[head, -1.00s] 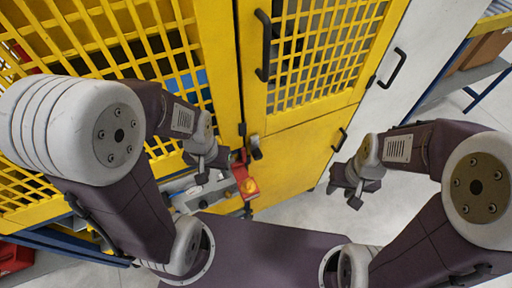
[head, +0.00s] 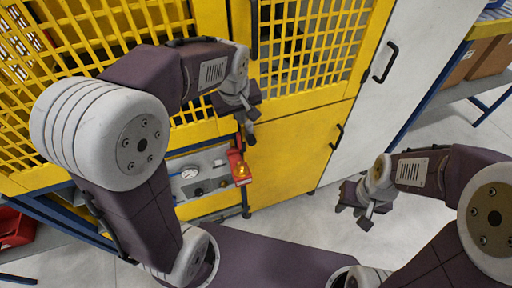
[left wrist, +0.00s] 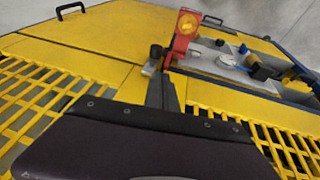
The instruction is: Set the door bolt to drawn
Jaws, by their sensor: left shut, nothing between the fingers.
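The door bolt shows in the left wrist view as a black knob (left wrist: 155,51) on a small grey plate (left wrist: 149,69), at the edge of the yellow door (left wrist: 100,45) beside the red box. I cannot tell its setting. In the head view my left gripper (head: 247,117) is in front of the bolt area and largely hides it. The gripper is shut and empty; I cannot tell whether it touches the knob. My right gripper (head: 354,215) hangs free at the right over the floor, with its fingers apart and nothing between them.
Yellow mesh (head: 315,40) and black handles (head: 385,62) are around. Floor (head: 300,222) is clear at the lower right.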

